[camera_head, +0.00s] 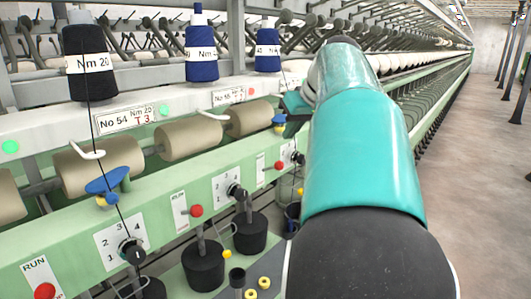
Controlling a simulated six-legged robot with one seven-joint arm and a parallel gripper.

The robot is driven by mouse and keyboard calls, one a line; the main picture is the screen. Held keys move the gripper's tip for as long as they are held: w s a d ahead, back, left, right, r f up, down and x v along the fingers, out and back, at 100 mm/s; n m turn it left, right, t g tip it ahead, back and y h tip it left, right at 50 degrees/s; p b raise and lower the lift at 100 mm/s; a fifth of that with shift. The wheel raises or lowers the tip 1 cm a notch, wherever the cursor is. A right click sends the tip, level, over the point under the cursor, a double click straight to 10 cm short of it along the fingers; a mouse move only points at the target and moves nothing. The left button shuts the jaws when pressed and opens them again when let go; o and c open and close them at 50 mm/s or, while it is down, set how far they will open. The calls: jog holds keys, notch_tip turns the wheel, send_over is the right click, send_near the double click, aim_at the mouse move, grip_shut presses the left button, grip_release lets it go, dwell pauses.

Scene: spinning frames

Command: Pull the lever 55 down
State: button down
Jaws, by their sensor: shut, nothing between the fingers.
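The No 55 label (228,95) is on the white rail of the spinning frame. Below it on the green rail is a red knob (196,210) beside a RUN plate (180,211). A dark selector knob (236,191) on a numbered plate is to its right. I cannot tell for certain which part is lever 55. My gripper (292,104) shows as a dark teal shape at the far end of my teal arm, in front of the white rail, right of the No 55 label. It looks shut and empty, and its fingertips are hard to make out.
The No 54 label (126,118) is to the left, with a RUN plate and red knob (44,291) low at left. Another red knob (279,165) is close to my arm. Thread bobbins (202,52) stand above. The aisle floor (450,150) is clear at right.

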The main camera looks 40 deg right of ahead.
send_near(272, 167)
jog(key=w+f, duration=0.1)
jog(key=w+d+f, duration=0.1)
jog(key=w+f, duration=0.2)
jog(key=shift+w+d+f, duration=0.25)
jog(key=shift+w+d, duration=0.15)
